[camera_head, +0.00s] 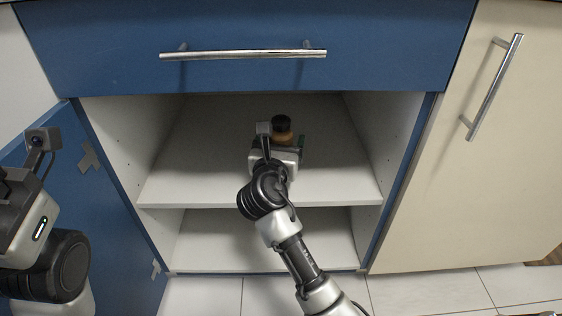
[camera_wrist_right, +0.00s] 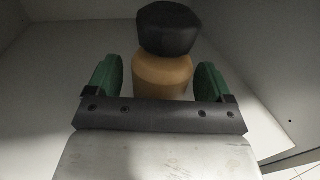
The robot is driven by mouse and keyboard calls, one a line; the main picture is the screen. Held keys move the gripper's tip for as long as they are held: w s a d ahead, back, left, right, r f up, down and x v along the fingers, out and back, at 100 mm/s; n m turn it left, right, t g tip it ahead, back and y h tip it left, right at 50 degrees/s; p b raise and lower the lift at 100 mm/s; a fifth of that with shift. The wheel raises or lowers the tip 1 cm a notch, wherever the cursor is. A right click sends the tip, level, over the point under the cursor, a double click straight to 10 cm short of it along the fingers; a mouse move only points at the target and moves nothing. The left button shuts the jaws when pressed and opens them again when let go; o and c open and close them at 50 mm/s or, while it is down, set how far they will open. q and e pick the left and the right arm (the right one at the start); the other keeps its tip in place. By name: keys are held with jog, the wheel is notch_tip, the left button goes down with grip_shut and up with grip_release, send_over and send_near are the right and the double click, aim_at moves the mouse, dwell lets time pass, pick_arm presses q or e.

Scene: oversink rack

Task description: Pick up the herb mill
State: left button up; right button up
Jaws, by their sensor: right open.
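The herb mill (camera_head: 282,129) stands upright on the cabinet's upper shelf, with a black top and a tan-orange body. In the right wrist view the herb mill (camera_wrist_right: 163,75) sits between the two green finger pads, with a gap on each side. My right gripper (camera_head: 281,143) is open around it and reaches in from the front; it also shows in the right wrist view (camera_wrist_right: 160,82). The lower part of the mill is hidden behind the gripper. Part of my left arm shows at the left edge of the head view, but its fingers cannot be made out.
The upper shelf (camera_head: 190,180) is otherwise bare, with white side walls. A blue drawer front (camera_head: 240,65) with a bar handle lies above the opening. A blue door (camera_head: 125,225) stands open at left. A lower shelf (camera_head: 210,240) is empty.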

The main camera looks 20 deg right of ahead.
jog(key=shift+w, duration=0.1)
jog(key=c, duration=1.1)
jog(key=shift+c, duration=0.2)
jog(key=shift+r, duration=0.2)
